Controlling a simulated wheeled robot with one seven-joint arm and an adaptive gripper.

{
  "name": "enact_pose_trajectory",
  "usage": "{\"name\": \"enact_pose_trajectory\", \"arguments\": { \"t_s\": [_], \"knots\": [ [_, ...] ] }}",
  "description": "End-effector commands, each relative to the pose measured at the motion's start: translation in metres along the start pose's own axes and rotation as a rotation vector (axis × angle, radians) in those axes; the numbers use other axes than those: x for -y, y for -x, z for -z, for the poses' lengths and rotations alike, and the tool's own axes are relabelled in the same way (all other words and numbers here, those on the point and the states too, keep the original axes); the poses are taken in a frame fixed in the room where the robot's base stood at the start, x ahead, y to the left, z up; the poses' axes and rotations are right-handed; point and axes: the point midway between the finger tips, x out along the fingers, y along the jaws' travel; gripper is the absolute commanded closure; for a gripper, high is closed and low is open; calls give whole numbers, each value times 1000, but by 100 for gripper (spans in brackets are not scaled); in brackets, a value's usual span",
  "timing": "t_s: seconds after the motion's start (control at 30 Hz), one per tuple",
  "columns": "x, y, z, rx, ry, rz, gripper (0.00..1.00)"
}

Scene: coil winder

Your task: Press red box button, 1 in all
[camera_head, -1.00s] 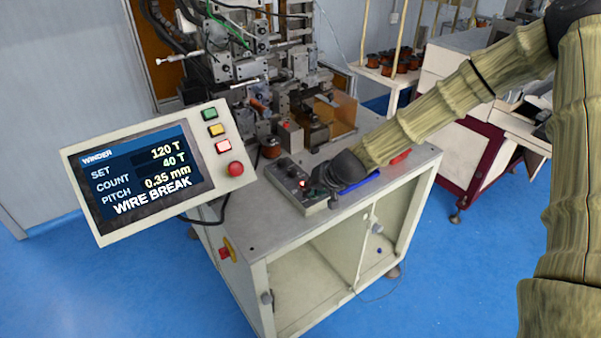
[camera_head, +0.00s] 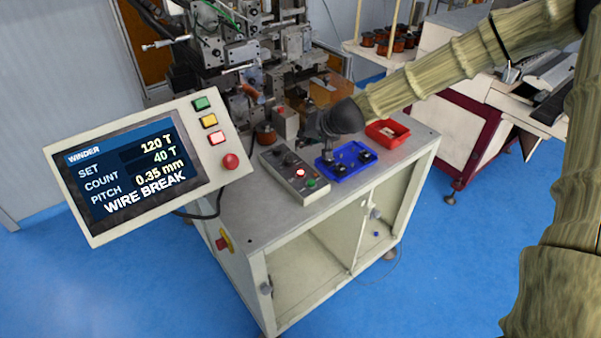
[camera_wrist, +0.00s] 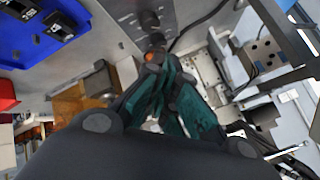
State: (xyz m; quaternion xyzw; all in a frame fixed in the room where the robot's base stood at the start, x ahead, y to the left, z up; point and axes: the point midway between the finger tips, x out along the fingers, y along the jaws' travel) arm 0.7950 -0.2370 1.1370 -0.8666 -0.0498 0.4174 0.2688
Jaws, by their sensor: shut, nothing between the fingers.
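The grey control box (camera_head: 283,165) lies on the winder's table top. Its red button (camera_head: 300,173) glows, with a green button (camera_head: 311,183) beside it and dark knobs behind. My gripper (camera_head: 328,156) is shut and empty. In the head view it appears just right of the box, by the left end of the blue tray, its fingers small and partly hidden by my wrist. In the wrist view my gripper (camera_wrist: 153,62) has its fingers together; part of a grey box face (camera_wrist: 138,14) with dark knobs shows beyond them. I cannot make out the red box button there.
The blue tray (camera_head: 333,178) with dark parts and a red bin (camera_head: 388,132) stand right of the box. The winder panel (camera_head: 150,165) at left reads WIRE BREAK and has its own red buttons. Winding machinery rises behind. The table's front strip is clear.

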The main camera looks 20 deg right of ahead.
Motion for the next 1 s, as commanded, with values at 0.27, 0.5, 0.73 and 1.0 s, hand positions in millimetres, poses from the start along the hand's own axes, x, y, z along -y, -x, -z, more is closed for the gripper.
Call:
{"name": "enact_pose_trajectory", "arguments": {
  "t_s": [0.27, 0.5, 0.73, 1.0],
  "knots": [
    [-14, -19, -14, 1, -1, 0, 100],
    [-28, -38, -28, 1, -1, 0, 100],
    [-39, -54, -39, 0, 0, 0, 100],
    [-43, -59, -43, 0, 0, 0, 100]
  ]
}}
